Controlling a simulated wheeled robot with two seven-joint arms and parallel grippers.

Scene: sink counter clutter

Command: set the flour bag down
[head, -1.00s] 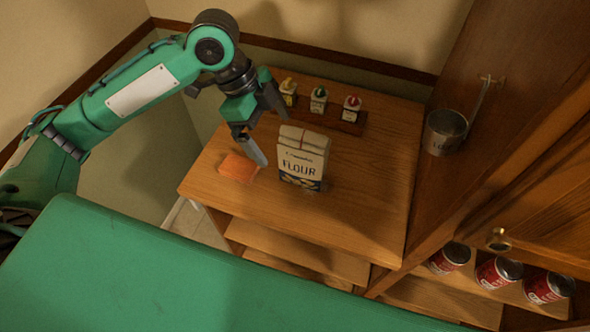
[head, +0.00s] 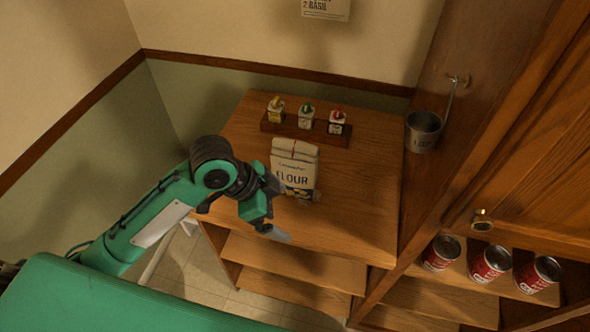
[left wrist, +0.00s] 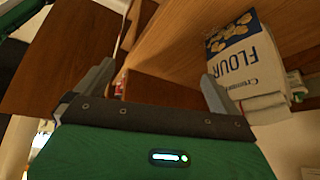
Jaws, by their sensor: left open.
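The flour bag (head: 294,170), cream with a blue base, stands upright on the wooden counter (head: 345,215). It also shows in the left wrist view (left wrist: 240,60), where it appears upside down. My left gripper (head: 274,212) is open and empty, at the front left of the bag. It looks clear of the bag in the head view. In the left wrist view its two fingers (left wrist: 155,90) are spread wide with nothing between them, and the bag is beyond the right finger. My right gripper is in neither view.
A dark rack (head: 320,137) with several small bottles stands behind the bag. A metal cup (head: 423,131) hangs on the wooden panel at right. Red cans (head: 490,264) sit on a lower shelf. The counter right of the bag is clear.

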